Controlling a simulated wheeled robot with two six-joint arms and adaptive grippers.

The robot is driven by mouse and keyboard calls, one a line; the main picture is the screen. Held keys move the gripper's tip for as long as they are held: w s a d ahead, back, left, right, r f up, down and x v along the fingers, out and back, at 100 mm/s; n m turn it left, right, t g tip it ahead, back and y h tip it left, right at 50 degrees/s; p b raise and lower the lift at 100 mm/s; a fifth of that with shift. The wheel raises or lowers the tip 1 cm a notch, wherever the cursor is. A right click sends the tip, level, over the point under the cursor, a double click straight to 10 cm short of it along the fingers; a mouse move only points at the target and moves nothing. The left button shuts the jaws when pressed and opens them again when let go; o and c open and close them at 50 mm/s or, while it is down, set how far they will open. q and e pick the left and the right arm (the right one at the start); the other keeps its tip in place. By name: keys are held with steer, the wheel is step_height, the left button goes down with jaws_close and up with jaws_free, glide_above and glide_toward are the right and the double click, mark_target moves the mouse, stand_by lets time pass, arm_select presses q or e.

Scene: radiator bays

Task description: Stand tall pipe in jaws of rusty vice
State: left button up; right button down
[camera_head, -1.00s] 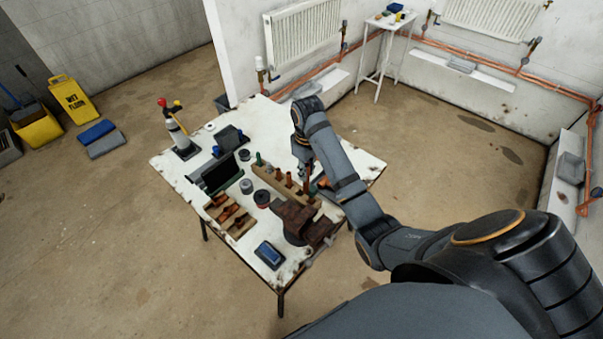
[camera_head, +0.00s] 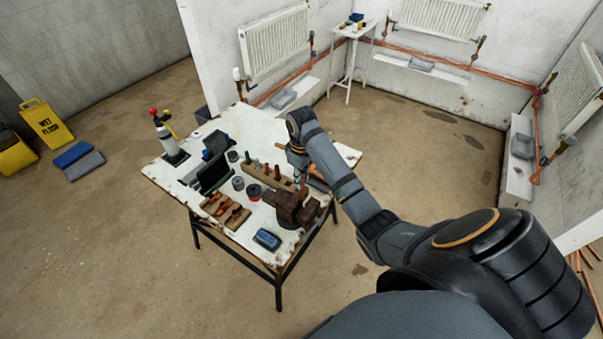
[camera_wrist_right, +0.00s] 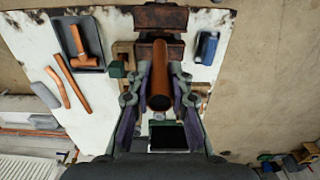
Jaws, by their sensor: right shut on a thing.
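The copper-coloured pipe (camera_wrist_right: 160,82) stands between the fingers of my right gripper (camera_wrist_right: 160,95) in the right wrist view, seen nearly end-on. The gripper is shut on it. The rusty brown vice (camera_wrist_right: 160,20) is just beyond the pipe in that view. In the head view the vice (camera_head: 288,208) sits at the table's near right edge. My right gripper (camera_head: 299,165) is behind it, above the table. The pipe's lower end is hidden, and I cannot tell whether it touches the vice. My left gripper is not in view.
The white table (camera_head: 160,176) also holds a wooden rack (camera_head: 262,177) with upright pieces, a blue box (camera_head: 267,239), and cans beside the rack. A grey tray (camera_wrist_right: 75,42) with copper fittings and loose copper pieces (camera_wrist_right: 72,88) lie beside the gripper.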

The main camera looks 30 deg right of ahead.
steer(key=shift+s+a+f, duration=0.2)
steer(key=shift+s+f, duration=0.05)
steer(key=shift+f, duration=0.5)
steer(key=shift+w+f, duration=0.1)
steer(key=shift+f, duration=0.15)
steer(key=shift+w+d+f, duration=0.15)
steer(key=shift+d, duration=0.05)
steer(key=shift+a+f, duration=0.1)
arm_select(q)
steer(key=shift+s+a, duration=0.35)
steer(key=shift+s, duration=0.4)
arm_select(e)
steer(key=shift+f, duration=0.55)
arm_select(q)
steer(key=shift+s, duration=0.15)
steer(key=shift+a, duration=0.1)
